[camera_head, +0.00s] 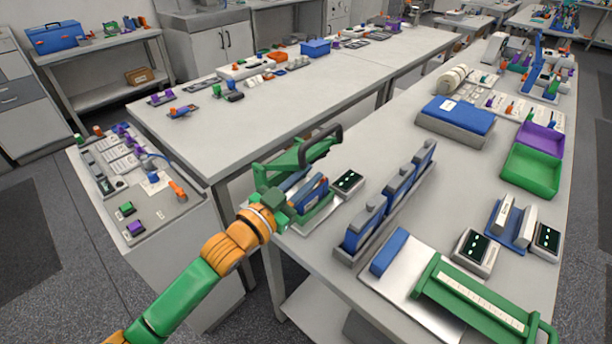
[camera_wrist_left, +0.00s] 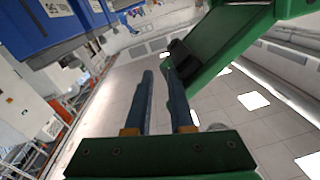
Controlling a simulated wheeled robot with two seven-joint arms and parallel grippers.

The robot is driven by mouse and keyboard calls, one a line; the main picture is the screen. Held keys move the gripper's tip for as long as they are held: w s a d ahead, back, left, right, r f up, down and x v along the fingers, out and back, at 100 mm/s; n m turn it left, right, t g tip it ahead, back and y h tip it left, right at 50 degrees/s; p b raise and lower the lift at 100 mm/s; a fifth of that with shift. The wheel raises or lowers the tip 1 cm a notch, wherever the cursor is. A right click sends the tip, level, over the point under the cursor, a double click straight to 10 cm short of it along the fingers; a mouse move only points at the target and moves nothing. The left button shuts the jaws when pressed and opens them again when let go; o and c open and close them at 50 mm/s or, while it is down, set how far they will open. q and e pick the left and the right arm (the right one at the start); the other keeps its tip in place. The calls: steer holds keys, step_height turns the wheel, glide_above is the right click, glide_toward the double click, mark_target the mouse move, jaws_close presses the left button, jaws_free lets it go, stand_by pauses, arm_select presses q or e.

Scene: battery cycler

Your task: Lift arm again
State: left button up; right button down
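The green arm (camera_head: 290,158) with a dark handle (camera_head: 326,142) is raised over the green cycler at the near left corner of the right table. In the left wrist view the green arm (camera_wrist_left: 235,45) crosses the upper right, with a black part (camera_wrist_left: 183,58) at its lower end. My left gripper (camera_head: 291,190) is in front of the cycler, below the arm. Its two blue fingers (camera_wrist_left: 159,75) are apart with nothing between them. The right fingertip is close to the black part; I cannot tell whether they touch. My right gripper is not in view.
A blue battery block (camera_head: 312,190) sits in the cycler, close beside my gripper. A small dark-screened meter (camera_head: 348,181) stands to its right. A rack of blue upright modules (camera_head: 390,203) stands farther right. The left table (camera_head: 205,140) has bare room at its near end.

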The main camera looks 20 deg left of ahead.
arm_select(q)
steer(key=shift+f, duration=0.2)
steer(key=c, duration=0.4)
steer(key=shift+w+a, duration=0.1)
steer(key=shift+a, duration=0.15)
jaws_close()
steer(key=shift+a, duration=0.15)
steer(key=shift+w, duration=0.1)
